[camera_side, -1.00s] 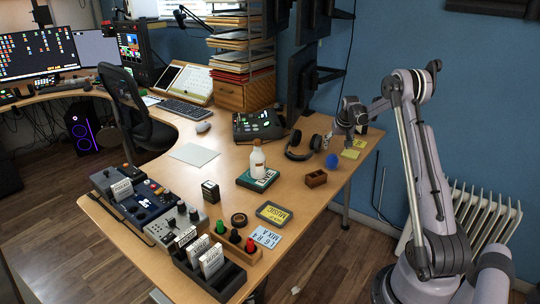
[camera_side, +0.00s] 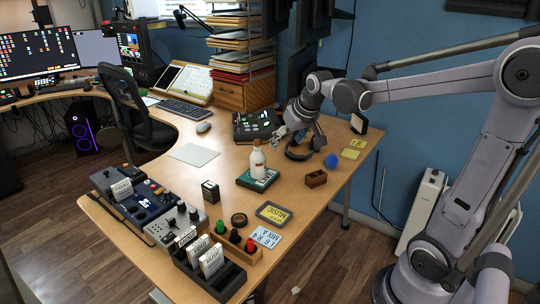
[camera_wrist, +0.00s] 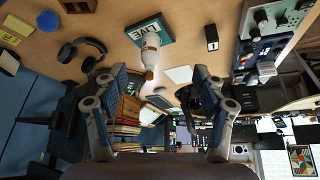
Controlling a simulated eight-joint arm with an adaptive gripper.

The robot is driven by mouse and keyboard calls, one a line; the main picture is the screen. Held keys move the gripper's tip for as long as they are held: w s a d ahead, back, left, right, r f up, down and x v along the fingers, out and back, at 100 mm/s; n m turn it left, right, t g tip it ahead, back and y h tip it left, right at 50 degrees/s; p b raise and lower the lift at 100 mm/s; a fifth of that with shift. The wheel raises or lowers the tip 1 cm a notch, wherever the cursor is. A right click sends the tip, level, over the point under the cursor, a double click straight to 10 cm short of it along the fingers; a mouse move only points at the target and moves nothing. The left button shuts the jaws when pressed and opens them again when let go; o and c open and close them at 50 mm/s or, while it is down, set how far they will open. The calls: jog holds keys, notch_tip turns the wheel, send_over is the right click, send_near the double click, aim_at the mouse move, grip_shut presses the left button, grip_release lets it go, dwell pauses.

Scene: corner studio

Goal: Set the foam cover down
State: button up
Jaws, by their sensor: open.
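The foam cover looks to be the small blue ball (camera_side: 331,161), resting on the right part of the desk beside the headphones. It also shows at the upper left of the wrist view (camera_wrist: 47,20). My gripper (camera_side: 283,139) is above the desk, left of the ball and apart from it, near the top of a white bottle (camera_side: 257,159). In the wrist view my gripper's two fingers (camera_wrist: 157,80) are spread wide with nothing held between them. The bottle (camera_wrist: 149,53) shows just beyond the gap.
The bottle stands on a green book (camera_side: 246,181). Headphones (camera_side: 290,154) lie partly hidden under my gripper. A brown wooden block (camera_side: 316,179) and yellow notes (camera_side: 352,153) lie near the ball. A white sheet (camera_side: 194,154) lies on open desk at left.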

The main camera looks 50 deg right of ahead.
jog(key=s+a+f+n+y, duration=0.1)
jog(key=s+a+n, duration=0.1)
jog(key=s+a, duration=0.4)
jog(key=s+a+f+n+t+y, duration=0.1)
jog(key=s+a+f+n, duration=0.1)
jog(key=s+a, duration=0.4)
jog(key=shift+s+a+n, duration=0.2)
jog(key=shift+a+n, duration=0.1)
jog(key=shift+a, duration=2.35)
